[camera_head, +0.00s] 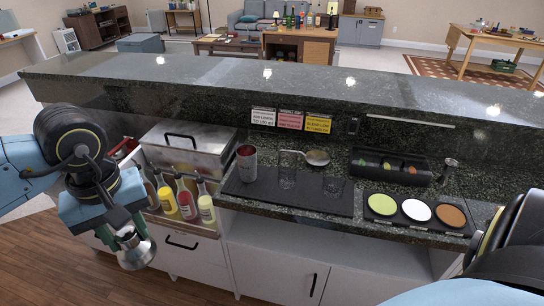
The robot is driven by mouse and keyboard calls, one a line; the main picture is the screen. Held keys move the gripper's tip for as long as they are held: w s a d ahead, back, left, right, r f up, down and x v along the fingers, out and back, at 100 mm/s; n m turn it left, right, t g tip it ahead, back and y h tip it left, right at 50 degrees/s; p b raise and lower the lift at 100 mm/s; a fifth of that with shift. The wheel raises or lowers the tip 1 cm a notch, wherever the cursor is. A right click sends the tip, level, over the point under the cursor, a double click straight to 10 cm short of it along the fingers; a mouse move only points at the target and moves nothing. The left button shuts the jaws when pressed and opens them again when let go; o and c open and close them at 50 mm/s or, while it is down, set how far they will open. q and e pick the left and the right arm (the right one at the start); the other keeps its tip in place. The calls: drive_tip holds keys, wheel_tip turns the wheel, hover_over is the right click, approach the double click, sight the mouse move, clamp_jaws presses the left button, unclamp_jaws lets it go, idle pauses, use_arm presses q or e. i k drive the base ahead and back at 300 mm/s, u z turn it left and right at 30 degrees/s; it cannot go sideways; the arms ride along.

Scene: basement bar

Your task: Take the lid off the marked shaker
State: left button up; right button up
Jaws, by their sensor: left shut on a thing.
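A metal shaker tin (246,167) stands upright on the left end of a black bar mat (270,197), its top open and reddish inside. My left gripper (124,226) is shut on a shiny silver piece (136,252) that looks like a shaker lid. It holds this piece in the air in front of the counter, to the left of and away from the tin. Any mark on the tin is too small to make out. My right arm shows at the right edge, but its gripper is out of view.
Clear glasses (287,179) stand on the mat, with a strainer or spoon (317,157) behind. A black caddy (391,165), a small metal cup (449,170) and a three-disc tray (380,216) lie right. Several bottles (186,203) stand below a steel bin (198,145). A raised ledge (300,88) runs behind.

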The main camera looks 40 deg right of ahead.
sight(246, 155)
drive_tip(key=z, duration=0.55)
drive_tip(key=i, duration=1)
drive_tip(key=z, duration=1.3)
drive_tip(key=i, duration=0.3)
drive_tip(key=z, duration=0.35)
